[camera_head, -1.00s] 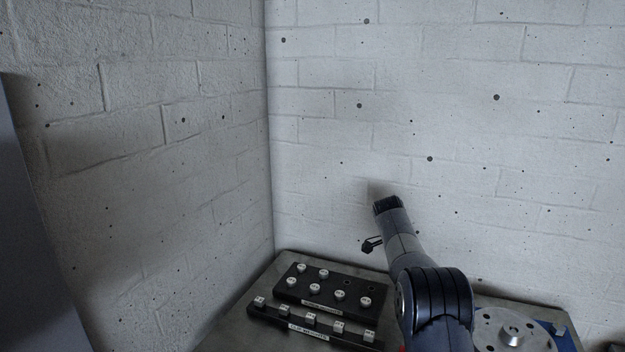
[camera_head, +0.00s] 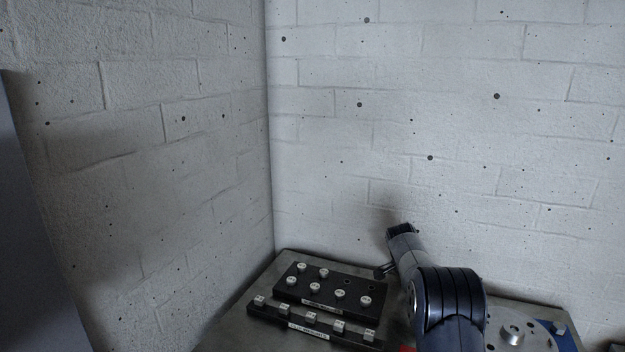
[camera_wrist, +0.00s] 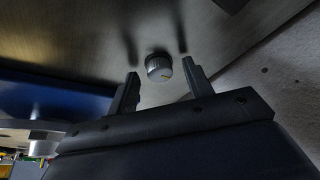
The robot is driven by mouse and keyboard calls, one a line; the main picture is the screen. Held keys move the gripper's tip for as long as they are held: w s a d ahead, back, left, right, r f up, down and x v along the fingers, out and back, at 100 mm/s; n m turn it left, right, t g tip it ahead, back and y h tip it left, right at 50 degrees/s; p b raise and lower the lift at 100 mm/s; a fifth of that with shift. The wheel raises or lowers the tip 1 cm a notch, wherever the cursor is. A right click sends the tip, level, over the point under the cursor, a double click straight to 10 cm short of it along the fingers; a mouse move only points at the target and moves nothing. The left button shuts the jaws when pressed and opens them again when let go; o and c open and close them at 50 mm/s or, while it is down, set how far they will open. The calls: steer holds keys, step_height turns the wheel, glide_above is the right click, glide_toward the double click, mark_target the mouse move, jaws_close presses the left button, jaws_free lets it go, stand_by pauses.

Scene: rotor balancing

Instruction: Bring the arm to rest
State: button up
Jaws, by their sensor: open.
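My arm reaches over the back of the metal table (camera_head: 232,325) in the head view, its wrist bent down. My gripper (camera_head: 382,271) is partly hidden there behind the wrist and looks small. In the wrist view my gripper (camera_wrist: 160,72) is open, its two fingers apart. A small round knurled piece with a pale face and a yellow mark (camera_wrist: 158,66) shows between the fingertips, with gaps on both sides. It appears to stand on the metal surface beyond the fingers; how far is hard to tell. Nothing is held.
A black rack with round weights (camera_head: 318,302) and a lower row of clip weights (camera_head: 262,313) stand left of my arm. A round metal rotor disc (camera_head: 530,340) on a blue base (camera_head: 567,341) is to the right. White brick walls stand close behind and left.

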steer(key=n, duration=0.2)
steer(key=n+t+y, duration=0.1)
steer(key=n, duration=0.2)
steer(key=shift+s+d+t, duration=0.15)
steer(key=shift+t, duration=0.15)
steer(key=shift+s+d+n+t+y+p, duration=0.15)
steer(key=shift+n+y, duration=0.2)
steer(key=shift+n, duration=0.7)
steer(key=shift+w+n+t+y+p, duration=0.15)
steer(key=shift+n+y, duration=0.25)
steer(key=shift+n, duration=0.6)
steer(key=shift+s+d+n+t+y+p, duration=0.1)
steer(key=shift+n+t+y, duration=0.2)
steer(key=shift+n, duration=0.75)
steer(key=shift+d+r+n+y+p, duration=0.15)
steer(key=shift+n+y+p, duration=0.6)
steer(key=shift+n, duration=1.85)
steer(key=n+y+p, duration=0.1)
steer(key=n, duration=0.1)
steer(key=n+g+y+p, duration=0.1)
steer(key=shift+d+n, duration=0.2)
steer(key=shift+n, duration=0.2)
steer(key=shift+n+p, duration=0.6)
steer(key=shift+n, duration=0.1)
